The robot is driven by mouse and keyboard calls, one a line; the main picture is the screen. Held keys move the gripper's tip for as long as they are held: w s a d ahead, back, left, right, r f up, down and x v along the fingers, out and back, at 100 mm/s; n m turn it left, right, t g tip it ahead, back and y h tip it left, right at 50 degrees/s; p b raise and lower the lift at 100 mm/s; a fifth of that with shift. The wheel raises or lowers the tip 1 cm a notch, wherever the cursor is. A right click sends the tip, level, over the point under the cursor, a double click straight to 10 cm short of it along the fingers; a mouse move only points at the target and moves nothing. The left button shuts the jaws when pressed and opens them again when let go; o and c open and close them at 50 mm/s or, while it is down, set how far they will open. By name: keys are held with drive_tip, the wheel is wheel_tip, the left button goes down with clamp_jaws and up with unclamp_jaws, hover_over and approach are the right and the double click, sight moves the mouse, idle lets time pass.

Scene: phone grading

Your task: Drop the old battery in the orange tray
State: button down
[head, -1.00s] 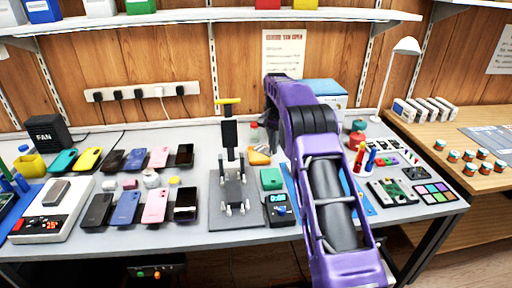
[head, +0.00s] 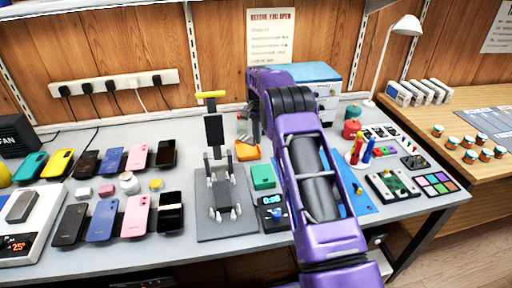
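The orange tray (head: 247,151) lies on the grey bench, right of the phone stand and behind a green box. My purple arm reaches over the bench from the lower right, and its dark gripper (head: 252,130) hangs down just above the tray's back edge. The fingers are small and partly hidden by my arm, so I cannot tell whether they are open or shut. I cannot make out the old battery; whether it is in the gripper or in the tray does not show.
A stand (head: 225,205) holds a dark phone (head: 214,132) upright under a yellow bar, close left of the tray. The green box (head: 262,177) and a small meter (head: 272,212) sit in front. Several phones lie at left. A blue-topped box (head: 312,85) stands behind my arm.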

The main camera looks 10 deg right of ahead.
drive_tip(key=shift+f, duration=2.2)
drive_tip(key=shift+f, duration=0.1)
drive_tip(key=shift+f+b, duration=0.4)
drive_tip(key=c, duration=1.1)
unclamp_jaws()
drive_tip(key=shift+r, duration=0.1)
wheel_tip(320, 180, up, 13)
drive_tip(key=shift+f+p, duration=0.1)
drive_tip(key=shift+p, duration=0.75)
